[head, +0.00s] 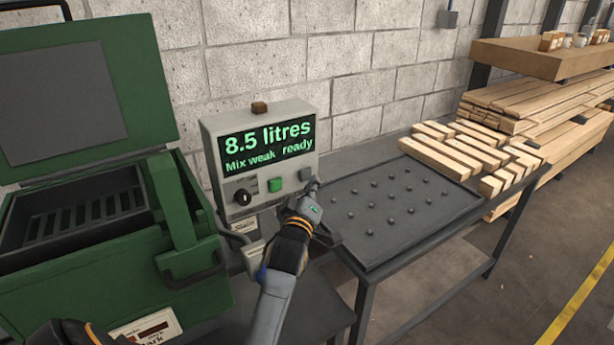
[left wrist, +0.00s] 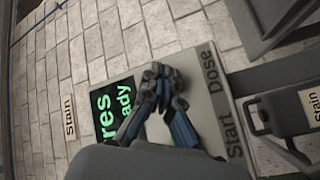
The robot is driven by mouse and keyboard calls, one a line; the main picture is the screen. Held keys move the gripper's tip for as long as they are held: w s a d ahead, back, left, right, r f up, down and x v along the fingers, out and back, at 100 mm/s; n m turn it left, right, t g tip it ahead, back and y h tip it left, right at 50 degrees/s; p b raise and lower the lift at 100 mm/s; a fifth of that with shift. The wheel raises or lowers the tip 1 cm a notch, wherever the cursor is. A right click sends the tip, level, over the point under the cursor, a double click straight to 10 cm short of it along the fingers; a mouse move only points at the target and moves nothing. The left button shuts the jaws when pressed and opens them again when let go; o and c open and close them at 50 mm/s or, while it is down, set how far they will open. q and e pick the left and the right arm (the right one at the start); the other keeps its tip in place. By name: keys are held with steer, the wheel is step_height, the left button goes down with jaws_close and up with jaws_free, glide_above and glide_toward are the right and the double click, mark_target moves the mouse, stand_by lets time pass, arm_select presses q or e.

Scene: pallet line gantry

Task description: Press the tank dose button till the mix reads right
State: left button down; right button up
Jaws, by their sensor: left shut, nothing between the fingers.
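The grey dose control box (head: 212,135) stands against the wall. Its screen (head: 267,144) reads "8.5 litres" and "Mix weak ready" in green; part of it shows in the left wrist view (left wrist: 110,104). A black knob (head: 242,197), a green button (head: 275,185) and a grey button (head: 305,174) sit below the screen. The words Start and Dose show on the box (left wrist: 222,105) in the left wrist view. My left gripper (head: 314,187) is shut and empty, its tips close to the grey button; I cannot tell if they touch. The fingers (left wrist: 163,88) hide the buttons in the wrist view.
A green tank (head: 110,275) with its lid raised and a dark grate inside stands left of the box. A dark studded table (head: 440,228) stands to the right, with timber pieces (head: 470,150) at its far end. A block wall closes the back.

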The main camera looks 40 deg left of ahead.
steer(key=shift+a, duration=0.4)
arm_select(q)
steer(key=shift+a, duration=0.1)
steer(key=shift+w+a, duration=0.15)
steer(key=shift+a, duration=0.2)
arm_select(e)
steer(key=shift+d+r, duration=0.2)
steer(key=shift+d, duration=0.05)
steer(key=shift+d, duration=0.1)
arm_select(q)
steer(key=shift+w+a+p, duration=0.2)
steer(key=shift+a+p, duration=0.1)
steer(key=shift+a, duration=0.15)
arm_select(e)
steer(key=shift+w+r, duration=0.1)
stand_by(0.5)
arm_select(q)
steer(key=shift+d, duration=0.1)
steer(key=shift+s+d+p, duration=0.3)
steer(key=shift+s+d, duration=0.05)
steer(key=shift+d, duration=0.4)
arm_select(e)
steer(key=shift+r, duration=0.3)
